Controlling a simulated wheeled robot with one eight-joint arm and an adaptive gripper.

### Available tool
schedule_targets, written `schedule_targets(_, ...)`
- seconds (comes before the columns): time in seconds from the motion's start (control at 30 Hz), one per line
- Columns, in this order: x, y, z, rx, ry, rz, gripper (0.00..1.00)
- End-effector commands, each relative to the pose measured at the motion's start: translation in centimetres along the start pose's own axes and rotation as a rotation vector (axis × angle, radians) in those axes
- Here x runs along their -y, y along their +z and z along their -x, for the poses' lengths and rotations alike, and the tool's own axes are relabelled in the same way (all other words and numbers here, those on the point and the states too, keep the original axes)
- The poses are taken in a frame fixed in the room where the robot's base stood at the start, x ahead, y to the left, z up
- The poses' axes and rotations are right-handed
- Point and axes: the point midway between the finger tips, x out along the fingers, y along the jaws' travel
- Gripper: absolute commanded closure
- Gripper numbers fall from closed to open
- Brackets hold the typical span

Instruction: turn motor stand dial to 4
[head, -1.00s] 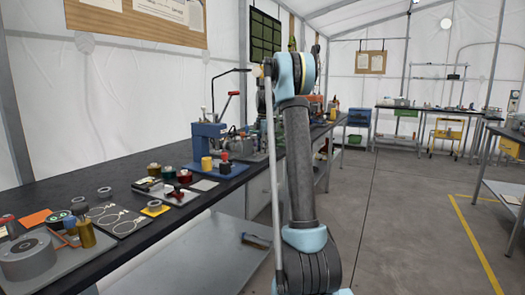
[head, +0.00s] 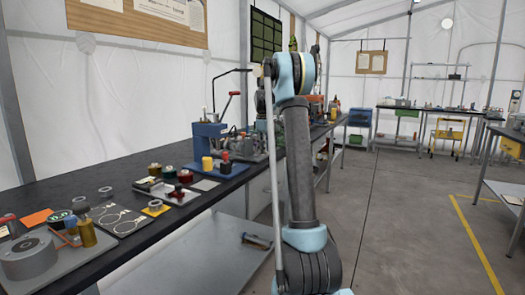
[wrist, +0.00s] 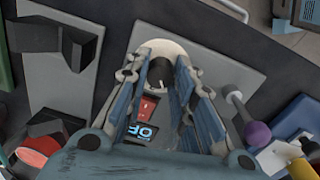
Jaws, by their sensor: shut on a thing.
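In the wrist view, the dark dial (wrist: 160,72) with a pale pointer line sits on a white round face (wrist: 165,46) on the motor stand's grey plate (wrist: 227,75). My gripper (wrist: 161,66) is shut on the dial, one finger on each side. A red switch (wrist: 148,107) lies below the dial between the fingers. Under it is a small display (wrist: 142,131) with blue characters, partly hidden, so I cannot read it fully. In the head view my arm rises in front of the bench and the gripper and dial are hidden.
In the wrist view, a rod with a purple ball (wrist: 256,133) stands right of the fingers. A black block (wrist: 75,47) on a grey plate is at the left. In the head view, a blue press (head: 209,140) and several small parts stand on the dark bench (head: 125,160).

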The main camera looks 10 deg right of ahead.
Motion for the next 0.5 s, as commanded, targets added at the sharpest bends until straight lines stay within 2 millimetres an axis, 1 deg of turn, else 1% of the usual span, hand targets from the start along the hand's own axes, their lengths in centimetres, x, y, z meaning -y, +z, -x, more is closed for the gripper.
schedule_targets(0.03,-0.35,-0.10,0.05,-0.001,0.008,-0.042,1.00)
schedule_targets(0.5,-0.38,-0.06,0.04,0.015,0.008,-0.489,1.00)
